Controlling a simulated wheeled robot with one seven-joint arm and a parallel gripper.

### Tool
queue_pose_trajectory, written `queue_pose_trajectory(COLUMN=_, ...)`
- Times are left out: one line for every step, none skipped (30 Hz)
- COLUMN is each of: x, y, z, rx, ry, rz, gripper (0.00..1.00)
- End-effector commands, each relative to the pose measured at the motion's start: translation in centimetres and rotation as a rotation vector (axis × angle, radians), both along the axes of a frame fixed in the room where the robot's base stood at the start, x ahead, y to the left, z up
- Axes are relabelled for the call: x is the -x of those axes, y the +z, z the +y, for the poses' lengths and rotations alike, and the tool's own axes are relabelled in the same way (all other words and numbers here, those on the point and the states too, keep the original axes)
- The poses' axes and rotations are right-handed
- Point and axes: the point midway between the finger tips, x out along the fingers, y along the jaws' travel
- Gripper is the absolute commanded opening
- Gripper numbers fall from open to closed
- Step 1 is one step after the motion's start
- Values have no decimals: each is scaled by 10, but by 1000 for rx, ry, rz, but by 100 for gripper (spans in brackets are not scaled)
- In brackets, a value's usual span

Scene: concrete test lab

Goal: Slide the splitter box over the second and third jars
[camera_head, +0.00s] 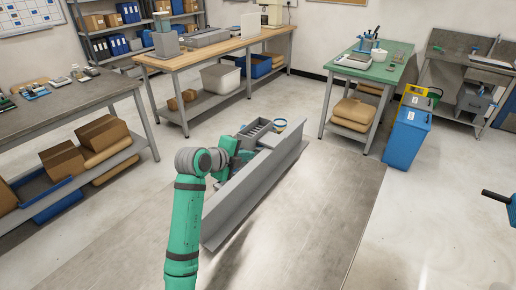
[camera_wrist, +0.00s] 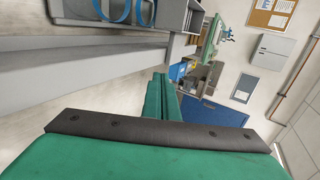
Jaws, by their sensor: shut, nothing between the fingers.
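A grey open box with dividers (camera_head: 257,131), which looks like the splitter box, sits behind the long grey panel in the middle of the head view. A round blue-rimmed thing (camera_head: 280,123) stands just right of it; I cannot tell if it is a jar. In the wrist view, blue ring shapes (camera_wrist: 125,10) show at the top edge beside a grey box-like part (camera_wrist: 178,14). My gripper (camera_wrist: 163,82) is shut and empty, its green fingers together, apart from these things. In the head view my wrist partly hides the area left of the box. No row of jars can be made out.
A green-topped table (camera_head: 375,68) and a blue bin (camera_head: 407,138) stand at right, a wooden bench (camera_head: 215,50) behind, a grey bench (camera_head: 65,98) at left.

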Motion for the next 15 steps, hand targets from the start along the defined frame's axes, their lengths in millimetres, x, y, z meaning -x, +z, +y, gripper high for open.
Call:
queue_pose_trajectory(x=-3, y=-3, z=-6, rx=-1, ry=-4, rz=2, gripper=0)
queue_pose_trajectory(x=-6, y=-5, z=-9, rx=0, ry=-5, rz=1, gripper=0)
queue_pose_trajectory(x=-10, y=-8, z=-12, rx=0, ry=-6, rz=2, gripper=0)
queue_pose_trajectory(x=-13, y=-10, z=-16, rx=0, ry=-8, rz=1, gripper=0)
queue_pose_trajectory(x=-17, y=-13, z=-20, rx=0, ry=-10, rz=1, gripper=0)
queue_pose_trajectory(x=-22, y=-17, z=-24, rx=0, ry=-10, rz=1, gripper=0)
queue_pose_trajectory(x=-26, y=-19, z=-27, rx=0, ry=-11, rz=1, gripper=0)
queue_pose_trajectory(x=-30, y=-22, z=-30, rx=0, ry=-10, rz=2, gripper=0)
queue_pose_trajectory(x=-36, y=-26, z=-35, rx=0, ry=-10, rz=1, gripper=0)
queue_pose_trajectory(x=-40, y=-29, z=-38, rx=1, ry=-11, rz=2, gripper=0)
queue_pose_trajectory(x=-44, y=-31, z=-40, rx=1, ry=-10, rz=1, gripper=0)
queue_pose_trajectory(x=-49, y=-35, z=-44, rx=0, ry=-10, rz=1, gripper=0)
queue_pose_trajectory(x=-53, y=-37, z=-47, rx=0, ry=-9, rz=0, gripper=0)
queue_pose_trajectory(x=-57, y=-40, z=-50, rx=0, ry=-10, rz=0, gripper=0)
queue_pose_trajectory(x=-62, y=-44, z=-53, rx=0, ry=-10, rz=0, gripper=0)
